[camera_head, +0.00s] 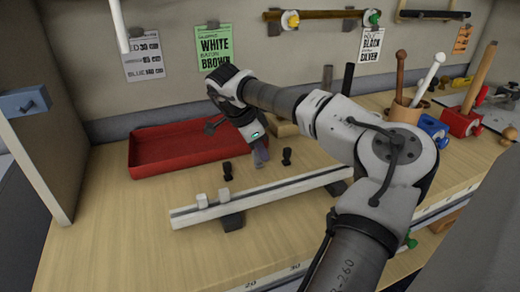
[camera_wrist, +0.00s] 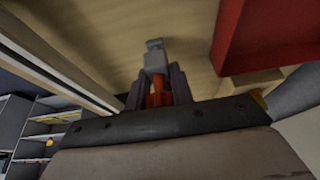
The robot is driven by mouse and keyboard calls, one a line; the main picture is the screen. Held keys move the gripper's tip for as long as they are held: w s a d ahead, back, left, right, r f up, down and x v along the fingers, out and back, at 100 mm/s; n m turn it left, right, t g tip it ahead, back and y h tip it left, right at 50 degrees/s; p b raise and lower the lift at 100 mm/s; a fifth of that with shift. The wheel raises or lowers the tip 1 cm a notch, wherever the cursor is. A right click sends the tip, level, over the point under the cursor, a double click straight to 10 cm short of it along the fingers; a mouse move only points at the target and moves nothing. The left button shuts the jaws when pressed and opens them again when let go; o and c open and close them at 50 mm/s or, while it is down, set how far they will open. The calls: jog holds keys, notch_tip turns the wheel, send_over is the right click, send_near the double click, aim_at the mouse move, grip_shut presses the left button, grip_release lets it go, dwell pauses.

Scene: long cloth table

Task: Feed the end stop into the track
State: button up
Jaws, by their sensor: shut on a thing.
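The track (camera_head: 270,195) is a long pale rail with a dark groove line, raised on dark supports on the wooden table. Orange shows between the fingers. In the wrist view the track (camera_wrist: 62,68) runs along the left.
Two small black pieces (camera_head: 227,172) stand behind the track, one on either side of my gripper. A red tray (camera_head: 150,150) lies at the back left. The table front left is clear.

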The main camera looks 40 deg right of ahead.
jog(key=shift+r+p, duration=1.9)
jog(key=shift+r, duration=0.8)
jog(key=shift+f, duration=0.1)
